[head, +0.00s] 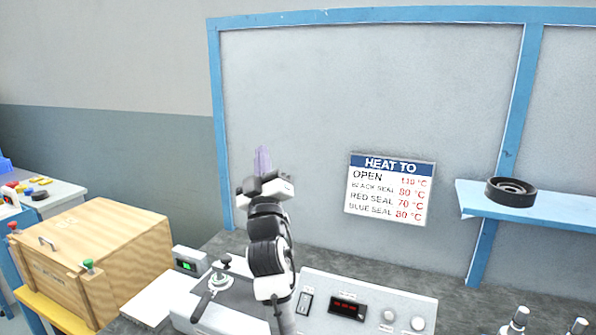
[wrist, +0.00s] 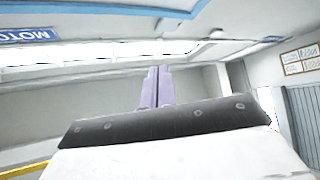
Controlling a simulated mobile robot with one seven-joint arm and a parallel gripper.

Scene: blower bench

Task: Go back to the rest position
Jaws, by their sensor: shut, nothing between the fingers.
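My gripper (head: 263,160) is raised above the bench in the head view, its purple fingers pointing up. The fingers are together and hold nothing. In the wrist view, the closed purple fingers (wrist: 152,88) point toward the upper wall and ceiling, with no object near them. My arm stands upright in front of the grey back panel and hides part of the bench behind it.
A wooden crate (head: 95,255) stands at left. A control box with a red display (head: 347,308) and a device with a black handle (head: 222,285) sit on the bench. A heat sign (head: 390,188) hangs behind. A black ring (head: 510,190) lies on the blue shelf (head: 550,212).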

